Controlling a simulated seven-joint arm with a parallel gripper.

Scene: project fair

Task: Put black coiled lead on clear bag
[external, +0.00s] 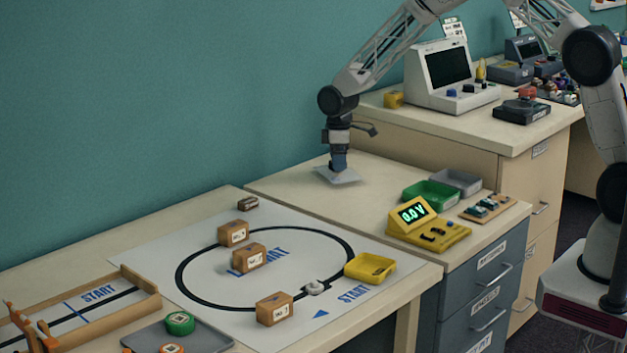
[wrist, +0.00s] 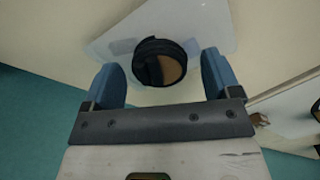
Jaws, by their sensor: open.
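The black coiled lead (wrist: 150,66) shows in the wrist view as a dark round coil with a brown patch in its middle. It lies over the clear bag (wrist: 207,22), a pale see-through sheet on the table. My gripper (wrist: 165,62) is open, with its blue fingers apart on either side of the coil and a gap visible at each side. In the external view my gripper (external: 338,166) points down just above the clear bag (external: 350,178); the coil cannot be made out there.
A green tray (external: 432,195), a grey tray (external: 458,181) and a yellow meter (external: 428,228) stand right of the bag. A track mat (external: 215,275) with small boxes (external: 249,257) lies on the nearer table. The wall (external: 150,110) is close behind.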

